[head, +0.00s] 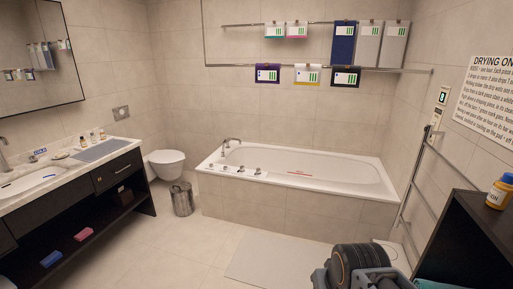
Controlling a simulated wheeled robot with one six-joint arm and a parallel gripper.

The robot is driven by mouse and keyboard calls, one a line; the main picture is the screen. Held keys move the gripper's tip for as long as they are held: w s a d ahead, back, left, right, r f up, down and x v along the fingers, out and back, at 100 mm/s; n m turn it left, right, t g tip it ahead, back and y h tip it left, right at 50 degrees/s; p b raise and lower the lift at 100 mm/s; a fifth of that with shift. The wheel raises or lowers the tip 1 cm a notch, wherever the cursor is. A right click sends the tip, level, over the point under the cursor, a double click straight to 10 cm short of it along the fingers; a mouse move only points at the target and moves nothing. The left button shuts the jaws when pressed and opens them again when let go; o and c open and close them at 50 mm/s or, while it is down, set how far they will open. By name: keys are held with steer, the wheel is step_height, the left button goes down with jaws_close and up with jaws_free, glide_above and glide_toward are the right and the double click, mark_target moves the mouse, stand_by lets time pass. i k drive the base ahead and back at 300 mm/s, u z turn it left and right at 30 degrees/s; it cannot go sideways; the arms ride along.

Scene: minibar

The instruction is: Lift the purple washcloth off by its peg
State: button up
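A small purple washcloth (267,74) hangs from the lower rail on the back wall, above the bathtub. It has a white card with green bars on its front. A small peg appears at its top edge, too small to make out clearly. A white cloth with a yellow edge (307,75) and a black cloth (346,77) hang to its right on the same rail. Part of my own arm shows at the bottom right, far from the cloths. I cannot make out my gripper's fingers.
The bathtub (232,156) stands below the rails. Two small cloths and several larger towels (343,42) hang on the upper rail. A bin (182,199) and toilet (166,163) stand left; a dark cabinet (465,235) stands right. Floor between vanity (117,176) and mat (262,262) is clear.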

mark_target(266, 73)
steer(key=i, duration=3.3)
steer(key=z, duration=1.5)
steer(key=i, duration=0.45)
steer(key=u, duration=1.2)
